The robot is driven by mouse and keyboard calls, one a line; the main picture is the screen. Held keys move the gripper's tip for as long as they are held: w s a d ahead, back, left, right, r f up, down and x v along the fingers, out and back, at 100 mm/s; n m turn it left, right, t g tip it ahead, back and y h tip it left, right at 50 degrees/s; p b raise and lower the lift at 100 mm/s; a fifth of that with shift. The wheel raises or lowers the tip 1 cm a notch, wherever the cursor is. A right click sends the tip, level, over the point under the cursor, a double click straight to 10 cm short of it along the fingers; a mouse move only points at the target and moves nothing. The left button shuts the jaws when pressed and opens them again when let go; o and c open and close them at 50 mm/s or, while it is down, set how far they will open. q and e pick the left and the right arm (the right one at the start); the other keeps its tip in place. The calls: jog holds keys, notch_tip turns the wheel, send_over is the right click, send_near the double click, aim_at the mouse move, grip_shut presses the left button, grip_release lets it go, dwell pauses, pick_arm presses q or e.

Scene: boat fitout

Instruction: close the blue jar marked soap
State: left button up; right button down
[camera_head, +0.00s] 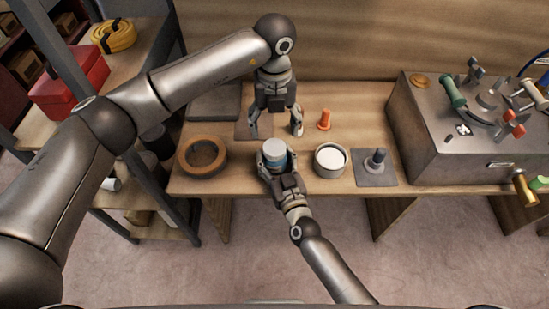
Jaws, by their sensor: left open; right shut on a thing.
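The blue jar (275,162) stands upright near the front edge of the workbench. Its body shows blue, and a pale grey-white round top (274,147) covers its upper part. I cannot tell whether that top is seated or loose, and the soap marking is too small to read. My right gripper (275,160) comes from the front and is shut around the jar's sides. My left gripper (276,134) points down just behind and above the jar, with fingers spread and nothing between them.
A white-topped round container (330,159) stands close right of the jar, beside a grey pad with a dark knobbed post (375,160). A brown ring (201,157) lies left. An orange cone-shaped piece (324,119) stands behind. A metal control box (440,130) fills the right side.

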aim_at(275, 147)
pick_arm(q)
jog(key=n, duration=0.4)
jog(key=shift+n, duration=0.3)
jog(key=n, duration=0.3)
jog(key=shift+f, duration=0.1)
jog(key=shift+f, duration=3.95)
